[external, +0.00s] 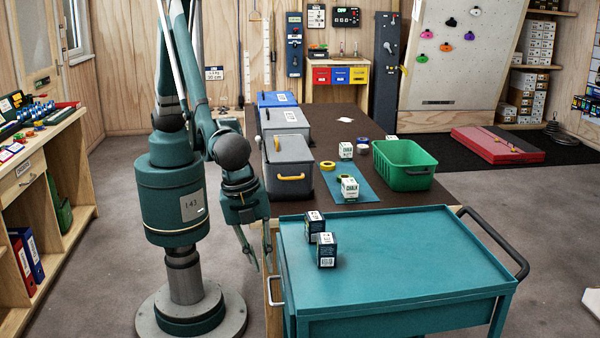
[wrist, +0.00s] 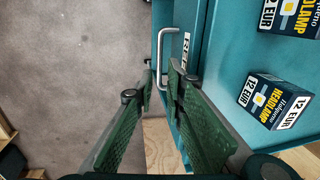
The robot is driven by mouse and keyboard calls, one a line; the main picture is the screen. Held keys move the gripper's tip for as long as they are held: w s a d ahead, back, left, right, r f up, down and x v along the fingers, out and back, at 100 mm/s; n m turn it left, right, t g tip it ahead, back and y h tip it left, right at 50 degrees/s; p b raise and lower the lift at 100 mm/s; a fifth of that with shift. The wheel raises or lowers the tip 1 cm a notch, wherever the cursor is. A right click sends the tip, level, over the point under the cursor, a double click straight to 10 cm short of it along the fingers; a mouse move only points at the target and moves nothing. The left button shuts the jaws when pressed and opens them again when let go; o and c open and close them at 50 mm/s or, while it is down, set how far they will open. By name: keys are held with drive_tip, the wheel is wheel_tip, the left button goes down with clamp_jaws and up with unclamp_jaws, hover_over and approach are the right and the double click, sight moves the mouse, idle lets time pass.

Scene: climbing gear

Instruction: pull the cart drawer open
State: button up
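The teal cart (external: 400,262) stands at the front right. Its metal drawer handle (external: 277,291) is on the cart's left end; in the wrist view the handle (wrist: 162,55) is a silver bar on the teal drawer front (wrist: 189,18), which looks closed. My gripper (external: 262,260) points down beside that end, near the handle. In the wrist view my gripper (wrist: 161,82) is open, with two green pads apart and nothing held. The handle appears just beyond the fingertips; whether they touch it I cannot tell.
Two headlamp boxes (external: 327,250) stand on the cart top near its left edge. A dark table (external: 340,204) behind holds a grey bin (external: 289,172) and a green crate (external: 405,172). The floor (wrist: 75,60) left of the cart is clear.

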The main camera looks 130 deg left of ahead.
sight(269, 290)
drive_tip(key=shift+f, duration=0.1)
idle(0.3)
drive_tip(key=shift+w+a+f+b, duration=0.15)
drive_tip(key=shift+f+b, duration=0.1)
drive_tip(key=shift+f, duration=1)
drive_tip(key=shift+w+a+f+b, duration=0.2)
drive_tip(key=shift+f+b, duration=0.1)
drive_tip(key=shift+f, duration=0.95)
drive_tip(key=shift+w+a+f+b, duration=0.15)
drive_tip(key=shift+f+b, duration=0.1)
drive_tip(key=shift+f, duration=1)
clamp_jaws()
drive_tip(key=s+d+b, duration=0.1)
drive_tip(key=s+d, duration=1.9)
drive_tip(key=shift+s+d, duration=0.1)
